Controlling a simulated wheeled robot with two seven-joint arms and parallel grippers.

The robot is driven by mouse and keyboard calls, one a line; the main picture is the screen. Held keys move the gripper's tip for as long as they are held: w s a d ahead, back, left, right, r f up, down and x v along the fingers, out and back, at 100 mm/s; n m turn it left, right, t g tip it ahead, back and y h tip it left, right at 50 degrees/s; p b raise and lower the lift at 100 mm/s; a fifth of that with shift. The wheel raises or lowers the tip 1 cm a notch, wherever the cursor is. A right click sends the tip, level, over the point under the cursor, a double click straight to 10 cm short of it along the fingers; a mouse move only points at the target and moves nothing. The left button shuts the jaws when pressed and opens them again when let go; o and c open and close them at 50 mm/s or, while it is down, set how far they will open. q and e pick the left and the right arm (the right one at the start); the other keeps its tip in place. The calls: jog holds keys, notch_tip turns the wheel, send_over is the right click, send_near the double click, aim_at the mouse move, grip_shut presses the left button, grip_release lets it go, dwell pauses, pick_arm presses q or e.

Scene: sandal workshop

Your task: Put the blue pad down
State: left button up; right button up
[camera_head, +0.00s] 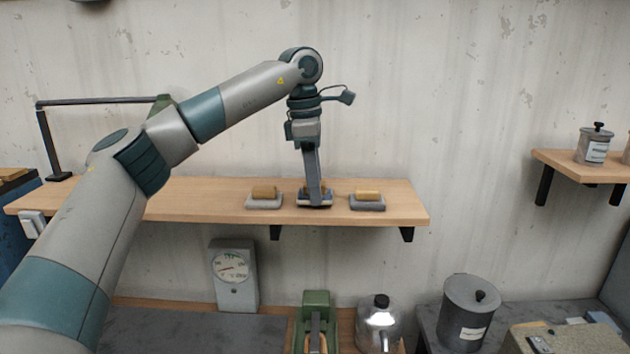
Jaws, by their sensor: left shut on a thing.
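My left gripper (314,195) points down over the wooden wall shelf (215,211) and is shut on the middle pad, which I take to be the blue pad (315,203). This pad has a dark bluish base with a tan part, and the fingers hide much of it. It is at the level of the shelf top; I cannot tell whether it rests there. A pad with a brown block (264,197) sits on the shelf to its left. A grey pad with a yellowish block (367,201) sits to its right. My right gripper is out of view.
Below stand a dial gauge (235,272), a green device (315,312), a glass jar (378,325) and a grey lidded canister (468,308). A second shelf (577,172) at the right holds a labelled jar (594,145).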

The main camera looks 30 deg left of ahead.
pick_arm(q)
jog(key=shift+f, duration=0.35)
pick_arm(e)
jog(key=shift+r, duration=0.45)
pick_arm(q)
jog(key=shift+f, duration=0.25)
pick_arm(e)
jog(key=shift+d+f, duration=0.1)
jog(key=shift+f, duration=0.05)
pick_arm(q)
jog(key=o, duration=0.9)
jog(key=shift+o, duration=0.2)
jog(key=r+b, duration=0.2)
jog(key=r, duration=0.1)
jog(key=r+b, duration=0.2)
jog(key=shift+a, duration=0.4)
notch_tip(320, 180, up, 12)
jog(key=a+p, duration=0.1)
jog(key=shift+s+a+r, duration=0.15)
jog(key=shift+s+a, duration=0.05)
jog(key=shift+s, duration=0.15)
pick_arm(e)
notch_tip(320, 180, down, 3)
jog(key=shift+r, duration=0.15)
